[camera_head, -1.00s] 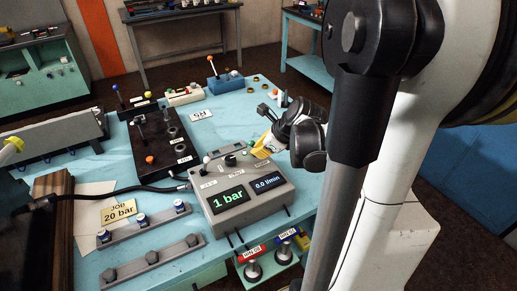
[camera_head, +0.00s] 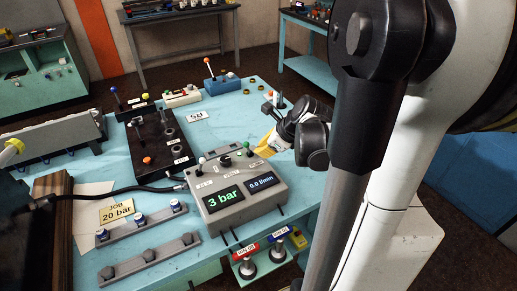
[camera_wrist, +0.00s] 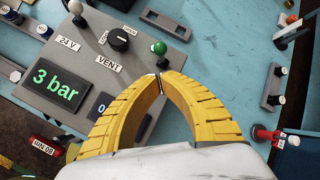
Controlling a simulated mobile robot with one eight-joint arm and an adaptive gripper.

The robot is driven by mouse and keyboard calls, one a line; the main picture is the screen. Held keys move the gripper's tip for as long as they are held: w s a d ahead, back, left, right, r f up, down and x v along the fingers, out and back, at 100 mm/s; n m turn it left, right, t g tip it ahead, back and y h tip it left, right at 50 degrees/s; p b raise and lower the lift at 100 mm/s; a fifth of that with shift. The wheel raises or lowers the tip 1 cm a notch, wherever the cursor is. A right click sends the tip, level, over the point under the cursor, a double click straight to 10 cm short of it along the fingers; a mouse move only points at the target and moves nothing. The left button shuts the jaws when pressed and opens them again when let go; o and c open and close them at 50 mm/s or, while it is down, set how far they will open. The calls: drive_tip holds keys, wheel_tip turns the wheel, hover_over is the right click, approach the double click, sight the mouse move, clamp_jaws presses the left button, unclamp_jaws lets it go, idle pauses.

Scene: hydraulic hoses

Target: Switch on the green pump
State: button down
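The grey control box (camera_head: 242,205) stands on the light blue bench. Its green display reads 3 bar, and the blue one beside it reads 0.0 l/min. In the wrist view, a lever with a green ball (camera_wrist: 158,47) sits on the box's upper edge, right of a black knob (camera_wrist: 118,39) and the VENT label. I see no other green pump part that I can name surely. Contact with the lever cannot be told. In the head view, my gripper (camera_head: 268,143) is at the box's back right.
A white-ball lever (camera_wrist: 75,7) stands by the 24 V label. A black valve block (camera_head: 160,140) with a hose (camera_head: 120,189) is left of the box. Levers on coloured bases stand behind. A JOB 20 bar card (camera_head: 117,211) lies at left. Red-tagged and blue-tagged fittings (camera_head: 247,268) stand in front.

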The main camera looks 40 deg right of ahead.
drive_tip(key=p+v, duration=0.3)
drive_tip(key=v, duration=0.7)
drive_tip(key=shift+s+d+p, duration=0.2)
drive_tip(key=shift+s+p, duration=0.1)
